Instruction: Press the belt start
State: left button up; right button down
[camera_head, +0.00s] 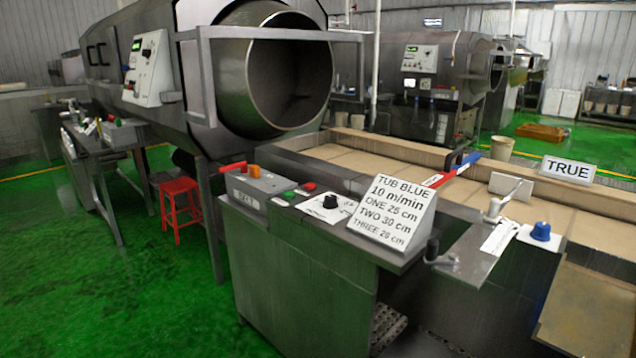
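A metal console (290,265) stands in front, with controls on its top. A grey box (262,186) sits at its left end with a label (248,200) that is too small to read surely. A green button (288,195) and a red button (309,186) lie just right of the box. An orange button (254,171) and a red lever (232,167) are at the box's back. A black knob (330,202) sits on a white plate. Which control is the belt start cannot be read. Neither gripper is in view.
A sign (393,211) reads "TUB BLUE, 10 m/min". A tan belt (400,170) runs behind the console. A blue knob (541,231) and a "TRUE" sign (567,170) are at right. A red stool (179,208) stands by the large drum (262,75). The green floor (120,290) at front left is clear.

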aim_at(289, 195)
jog(key=i+j+z, duration=0.1)
jog(key=i+j, duration=0.9)
jog(key=i+j+z, duration=0.15)
jog(key=i+j, duration=0.35)
jog(key=j, duration=0.15)
jog(key=i+j, duration=0.5)
jog(key=j+z, duration=0.05)
jog(key=j, duration=0.05)
